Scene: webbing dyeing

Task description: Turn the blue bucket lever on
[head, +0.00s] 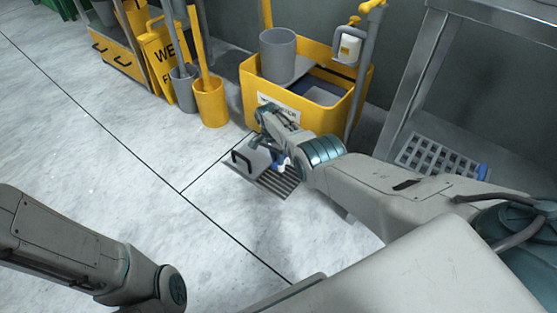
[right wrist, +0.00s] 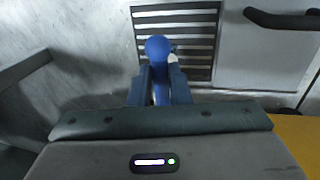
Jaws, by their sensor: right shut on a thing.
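The blue lever (right wrist: 158,47) shows in the right wrist view as a round blue knob on a blue stem between my gripper's fingers. My right gripper (right wrist: 159,75) is shut on it. In the head view the right gripper (head: 279,164) is low in front of the yellow bucket cart (head: 345,112), above a slatted floor grate (head: 277,184). The lever's base is hidden by the fingers, and its exact angle cannot be told. My left gripper is out of view; only links of that arm show at the lower left.
The grate also shows in the right wrist view (right wrist: 200,18). A grey plate with a black handle (head: 241,160) lies beside it. Yellow (head: 210,103) and grey buckets, a yellow floor sign (head: 160,55) and a metal rack (head: 412,75) stand around. The floor at left is clear.

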